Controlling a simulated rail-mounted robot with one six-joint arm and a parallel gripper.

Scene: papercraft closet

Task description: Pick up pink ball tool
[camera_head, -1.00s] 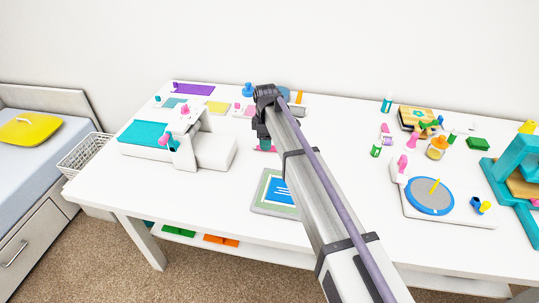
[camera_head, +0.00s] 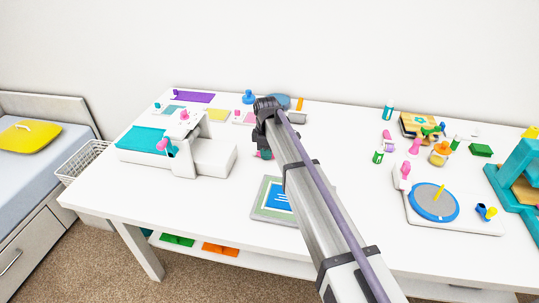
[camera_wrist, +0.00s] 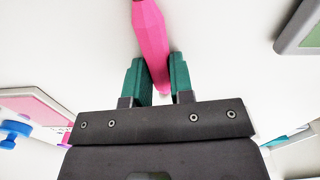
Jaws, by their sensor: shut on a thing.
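The pink ball tool (camera_wrist: 150,35) is a faceted pink rod in the wrist view. It runs out of the top of that frame, so its far end is hidden. My gripper (camera_wrist: 158,68) has its two green fingers closed on either side of the rod. In the head view, my gripper (camera_head: 262,147) is over the white table, mostly hidden by my arm, and a bit of pink shows at its tip. I cannot tell how far the tool is off the table.
A white sewing machine (camera_head: 205,157) stands left of my gripper. A grey-green framed board (camera_head: 268,207) lies in front. A white base with a blue disc (camera_head: 434,202) and several small craft items are at the right. The white table (camera_head: 345,140) is clear between them.

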